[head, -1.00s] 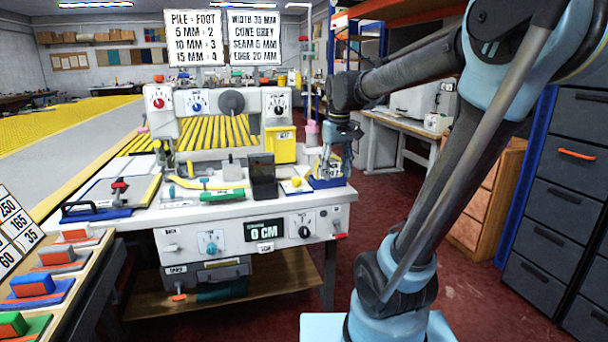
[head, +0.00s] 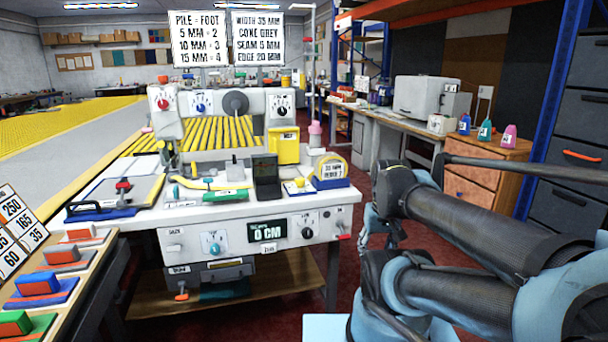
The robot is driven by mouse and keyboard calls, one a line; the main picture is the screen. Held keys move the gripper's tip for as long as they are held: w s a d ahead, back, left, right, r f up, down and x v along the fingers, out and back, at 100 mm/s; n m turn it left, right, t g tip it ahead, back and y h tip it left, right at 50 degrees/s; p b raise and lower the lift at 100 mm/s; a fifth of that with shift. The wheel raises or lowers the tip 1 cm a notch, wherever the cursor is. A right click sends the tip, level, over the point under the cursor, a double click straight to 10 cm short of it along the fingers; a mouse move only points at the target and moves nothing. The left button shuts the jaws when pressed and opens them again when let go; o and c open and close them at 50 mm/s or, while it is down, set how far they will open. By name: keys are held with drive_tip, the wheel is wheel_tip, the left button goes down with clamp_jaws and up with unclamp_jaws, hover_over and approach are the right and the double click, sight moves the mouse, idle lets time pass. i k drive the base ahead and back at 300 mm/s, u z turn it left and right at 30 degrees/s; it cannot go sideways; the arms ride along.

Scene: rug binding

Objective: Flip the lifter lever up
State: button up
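The binding machine (head: 230,222) stands left of centre with a white front panel. I cannot tell for sure which part is the lifter lever. A small red-tipped lever (head: 344,237) sticks out at the panel's right end. An orange-tipped part (head: 181,294) hangs below the grey box under the panel, and the small labels there are too blurred to read. My gripper (head: 380,236) is right of the machine, apart from it and partly hidden behind my arm. Its fingers are too unclear to show whether they are open.
A yellow tape roll (head: 331,172) sits at the machine top's right end, near a black upright box (head: 266,176). A green-handled tool (head: 226,195) lies beside them. A slanted rack (head: 60,262) with coloured blocks is at the left. Red floor shows between machine and drawers.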

sight(148, 130)
drive_tip(key=u, duration=1)
drive_tip(key=i, duration=0.45)
drive_tip(key=z, duration=0.2)
